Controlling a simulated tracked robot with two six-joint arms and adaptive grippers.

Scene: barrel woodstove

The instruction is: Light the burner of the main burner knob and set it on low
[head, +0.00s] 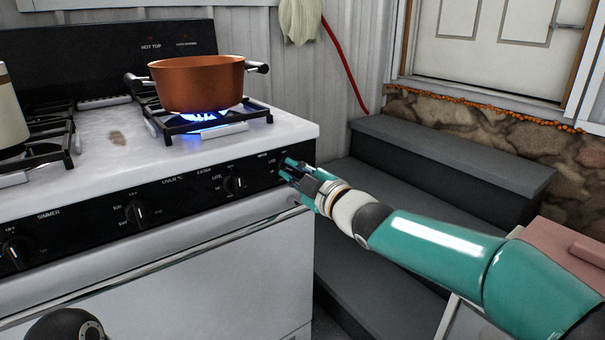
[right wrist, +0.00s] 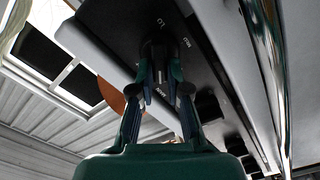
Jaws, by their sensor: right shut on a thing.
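The stove's black control panel (head: 180,198) carries several black knobs. My right gripper (head: 288,170) is at the panel's right end, shut on the rightmost knob. In the right wrist view the two fingers (right wrist: 160,78) sit on either side of this dark knob (right wrist: 157,50), with white panel lettering beside it. The fingers hide the knob in the head view, and its pointer cannot be read. Blue flame (head: 200,117) burns at the right burner under an orange-brown pot (head: 197,82). My left gripper is not in view.
Other knobs (head: 137,213) lie to the left along the panel, above the oven door's long handle (head: 170,258). A cream pot (head: 10,115) stands on the left burner. Dark grey steps (head: 450,150) rise right of the stove, below a white door (head: 490,35).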

